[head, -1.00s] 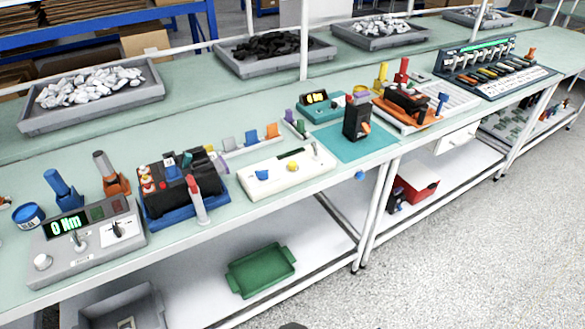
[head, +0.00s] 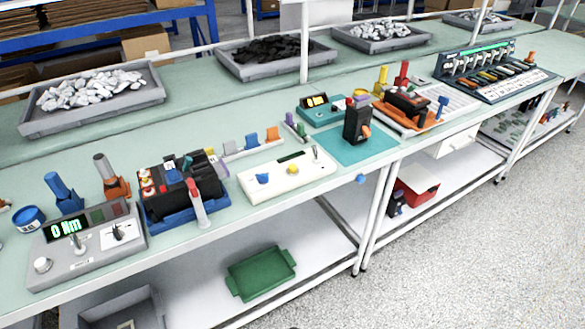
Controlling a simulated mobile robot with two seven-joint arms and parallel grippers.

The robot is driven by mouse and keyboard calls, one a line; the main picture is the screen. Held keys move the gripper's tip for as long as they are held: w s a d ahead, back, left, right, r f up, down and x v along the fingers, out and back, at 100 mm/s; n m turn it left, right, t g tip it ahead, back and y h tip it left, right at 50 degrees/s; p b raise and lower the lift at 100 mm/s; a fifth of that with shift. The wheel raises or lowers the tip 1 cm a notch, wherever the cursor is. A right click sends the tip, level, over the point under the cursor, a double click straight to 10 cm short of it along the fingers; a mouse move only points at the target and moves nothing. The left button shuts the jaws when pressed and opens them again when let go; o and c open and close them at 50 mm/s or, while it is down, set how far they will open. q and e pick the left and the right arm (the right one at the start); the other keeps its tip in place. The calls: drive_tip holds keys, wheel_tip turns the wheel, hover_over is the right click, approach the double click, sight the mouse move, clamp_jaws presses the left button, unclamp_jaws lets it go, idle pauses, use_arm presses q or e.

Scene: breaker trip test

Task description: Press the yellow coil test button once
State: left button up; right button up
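The yellow coil test button (head: 293,169) is a small round yellow knob on a white box (head: 270,187) that stands on the pale green bench. The same box has a blue knob (head: 263,178), a dark display strip (head: 291,157) and a small silver toggle (head: 316,151). The button looks unobstructed. Neither my left nor my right gripper is in the head view.
Left of the white box stand a black breaker block in a blue tray (head: 206,215) and a grey torque unit reading 0 Nm (head: 82,262). A teal mat (head: 372,152) with a black device (head: 357,121) lies to its right. Grey bins (head: 150,92) line the back.

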use_arm(q)
clamp_jaws()
idle(1.3)
